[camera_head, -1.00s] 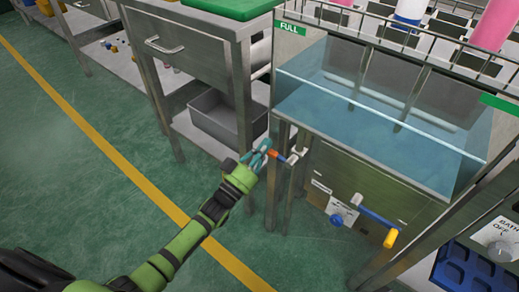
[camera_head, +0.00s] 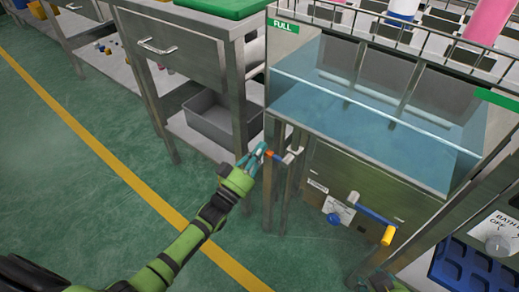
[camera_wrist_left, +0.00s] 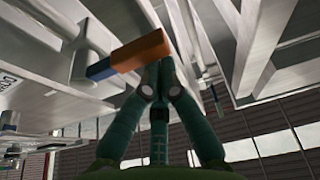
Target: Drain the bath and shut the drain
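The glass-fronted bath (camera_head: 365,125) holds blue, clear water. A drain lever with an orange tip and blue shaft (camera_head: 270,154) sits on a pale valve (camera_head: 290,157) at the bath's lower left. My left gripper (camera_head: 257,152) is at the lever's orange end. In the left wrist view the orange end (camera_wrist_left: 142,49) lies just past my fingertips (camera_wrist_left: 163,72), which are close together and seem to touch it; they do not visibly wrap around it. A patch of green and teal at the bottom right of the head view is perhaps my right gripper (camera_head: 375,282); its fingers are unclear.
A second lever, blue with a yellow end (camera_head: 388,235), sticks out from the bath's front panel, beside a blue knob (camera_head: 333,218). A steel table with a grey bin (camera_head: 205,118) stands left. A bath dial (camera_head: 498,243) is at right. Floor at left is clear.

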